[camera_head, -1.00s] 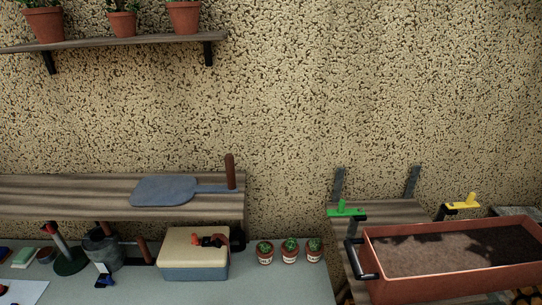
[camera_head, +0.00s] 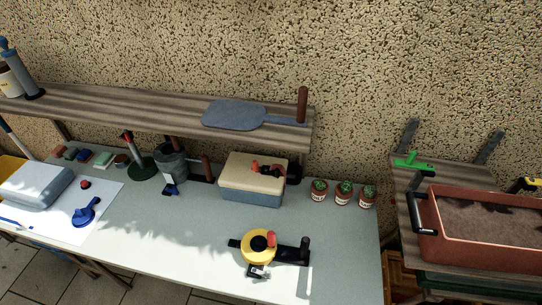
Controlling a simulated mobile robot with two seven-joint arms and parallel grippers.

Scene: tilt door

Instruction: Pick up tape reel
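A round yellow reel (camera_head: 256,249) with a dark centre and a red knob lies on the front part of the grey-green table (camera_head: 335,255). It looks like the tape reel. A black bar crosses behind it, with an upright black grip (camera_head: 304,247) at its right end. A small metal and black piece sits at its front edge. Nothing touches the reel from above. Neither of my grippers shows in the view.
A cream and blue box (camera_head: 253,190) stands behind the reel. Small potted cacti (camera_head: 343,194) stand to its right, and a grey can (camera_head: 172,163) back left. A wooden shelf (camera_head: 150,112) overhangs the table's back. A soil planter (camera_head: 480,240) is right.

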